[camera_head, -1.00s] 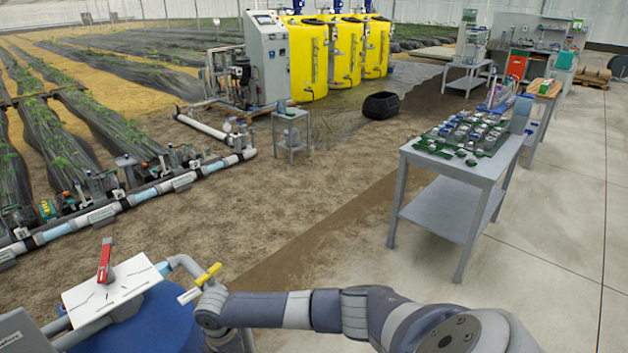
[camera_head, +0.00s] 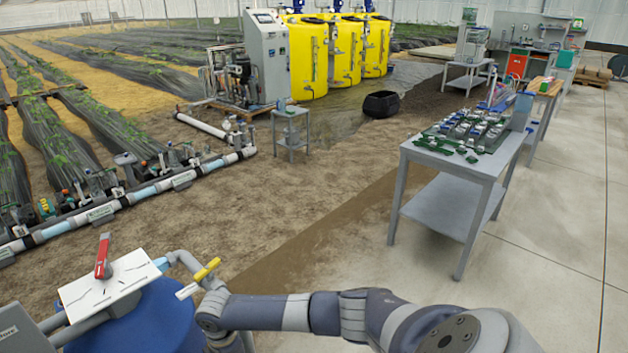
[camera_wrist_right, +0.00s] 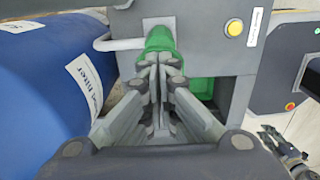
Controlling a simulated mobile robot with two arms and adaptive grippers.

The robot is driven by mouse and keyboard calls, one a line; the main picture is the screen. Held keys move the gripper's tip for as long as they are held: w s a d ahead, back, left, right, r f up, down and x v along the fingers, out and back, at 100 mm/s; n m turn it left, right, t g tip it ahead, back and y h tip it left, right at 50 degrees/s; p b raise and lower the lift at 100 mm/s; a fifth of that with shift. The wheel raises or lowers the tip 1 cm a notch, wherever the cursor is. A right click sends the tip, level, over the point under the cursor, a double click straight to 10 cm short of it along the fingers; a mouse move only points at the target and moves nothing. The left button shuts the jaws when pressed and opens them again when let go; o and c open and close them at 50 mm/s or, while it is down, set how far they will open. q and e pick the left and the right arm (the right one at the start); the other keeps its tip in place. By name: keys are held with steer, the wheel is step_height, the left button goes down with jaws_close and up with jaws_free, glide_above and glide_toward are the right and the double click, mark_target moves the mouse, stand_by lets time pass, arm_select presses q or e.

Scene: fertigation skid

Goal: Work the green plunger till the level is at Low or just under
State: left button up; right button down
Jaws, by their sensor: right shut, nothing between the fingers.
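The green plunger (camera_wrist_right: 160,40) shows in the right wrist view as a rounded green part at top centre, in front of a grey housing. My right gripper (camera_wrist_right: 158,68) is shut and empty. Its fingertips lie over the lower part of the plunger in the picture; I cannot tell whether they touch it. The level and its Low mark cannot be made out in these frames. A dark jointed part (camera_wrist_right: 284,146) at the lower right of the right wrist view looks like my left gripper; its jaws are unclear. In the head view neither gripper shows.
A blue filter tank (camera_wrist_right: 40,85) stands left of the plunger. In the head view a red lever (camera_head: 103,257) and a yellow-handled valve (camera_head: 206,270) stand near my right arm.

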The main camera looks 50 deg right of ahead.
steer(key=shift+f+b, duration=1.55)
steer(key=shift+f, duration=0.95)
steer(key=shift+r, duration=0.1)
step_height(320, 180, up, 8)
steer(key=p, duration=0.8)
steer(key=shift+f, duration=0.2)
